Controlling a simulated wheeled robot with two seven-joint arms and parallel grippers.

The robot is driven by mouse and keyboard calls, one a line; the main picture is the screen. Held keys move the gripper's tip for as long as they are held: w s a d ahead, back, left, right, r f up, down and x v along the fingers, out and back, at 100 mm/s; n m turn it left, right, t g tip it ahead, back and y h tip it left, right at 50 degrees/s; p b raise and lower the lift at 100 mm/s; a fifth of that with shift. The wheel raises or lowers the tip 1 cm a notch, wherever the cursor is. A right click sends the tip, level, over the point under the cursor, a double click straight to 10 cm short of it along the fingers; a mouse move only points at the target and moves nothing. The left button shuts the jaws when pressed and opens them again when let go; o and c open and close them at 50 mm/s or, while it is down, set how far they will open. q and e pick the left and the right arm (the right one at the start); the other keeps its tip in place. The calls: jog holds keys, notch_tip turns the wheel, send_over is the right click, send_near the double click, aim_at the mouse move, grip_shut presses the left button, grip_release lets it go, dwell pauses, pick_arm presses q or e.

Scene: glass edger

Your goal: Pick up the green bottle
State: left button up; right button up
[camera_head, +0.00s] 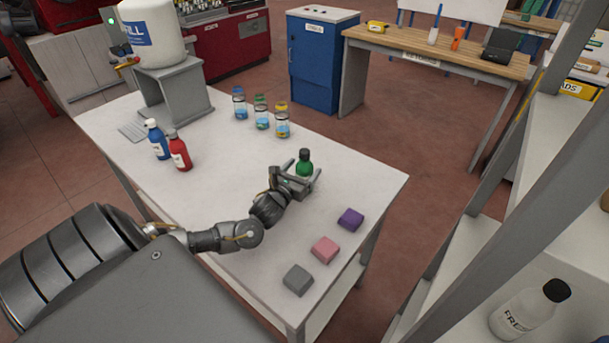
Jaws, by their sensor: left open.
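The green bottle (304,166) with a dark cap stands upright on the white table (365,178), toward its right part. My left gripper (306,176) is at the bottle, with its open fingers reaching on either side of it. The gripper hides the lower part of the bottle. I cannot tell whether a finger touches it. My right gripper is not in view.
Purple (350,219), pink (325,249) and grey blocks (298,280) lie near the table's front right edge. Three clear bottles (262,112) stand behind. Blue (157,140) and red bottles (179,151) stand left. A shelf post (500,190) rises at right.

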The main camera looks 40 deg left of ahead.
pick_arm(q)
jog(key=c, duration=1.3)
jog(key=shift+r, duration=0.15)
